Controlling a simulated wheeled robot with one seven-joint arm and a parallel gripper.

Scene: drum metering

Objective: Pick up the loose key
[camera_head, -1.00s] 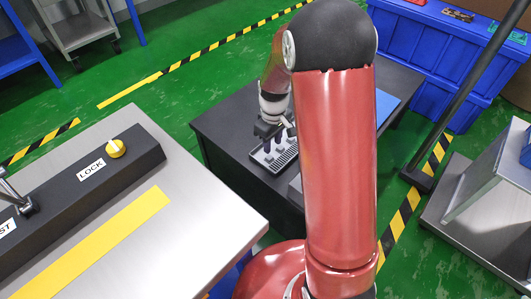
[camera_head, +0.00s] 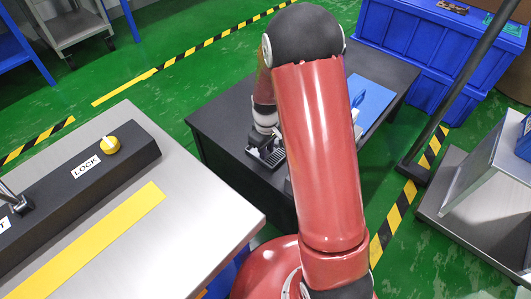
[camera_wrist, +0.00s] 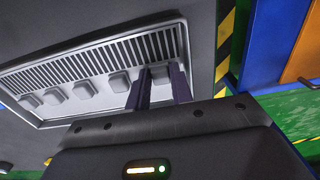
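In the wrist view, a pale tray (camera_wrist: 60,62) has a dark slotted grille and a row of several small grey blocks (camera_wrist: 85,90). I cannot tell which, if any, of these is the loose key. My gripper (camera_wrist: 160,82) has its two purple fingers apart over the right end of the row. One grey block (camera_wrist: 160,74) shows between or just behind the fingers, and contact cannot be told. In the head view, the tray (camera_head: 277,158) is mostly hidden by my wrist on the dark table.
The dark table (camera_head: 225,125) carries a blue mat (camera_head: 372,98) at right, partly behind my arm. A steel bench (camera_head: 190,200) with a black LOCK panel (camera_head: 75,185) and yellow knob (camera_head: 110,144) stands at left. Blue bins (camera_head: 430,50) stand behind, and a dark post (camera_head: 455,90) rises at right.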

